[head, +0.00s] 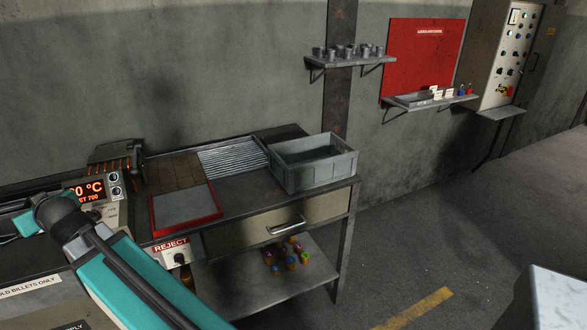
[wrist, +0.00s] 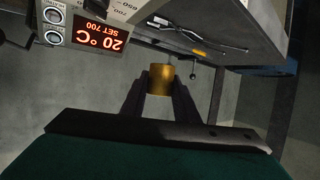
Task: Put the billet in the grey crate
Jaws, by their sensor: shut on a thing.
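The billet (wrist: 160,76) is a short brass-coloured cylinder in the wrist view. My gripper (wrist: 160,84) is shut on it, with one dark finger on each side. The grey crate (head: 318,177) stands on the right end of the workbench in the head view. It is open at the top, and the part of its inside that I can see looks empty. My teal arm reaches in at the lower left of the head view; the gripper and billet do not show there. The crate is not in the wrist view.
A heater unit (head: 115,208) with a red display stands at the left; the wrist view reads 20 °C, SET 700. A red-edged tray (head: 186,204) and ribbed plate (head: 233,158) lie left of the crate. A REJECT sign (head: 170,246) hangs at the bench front.

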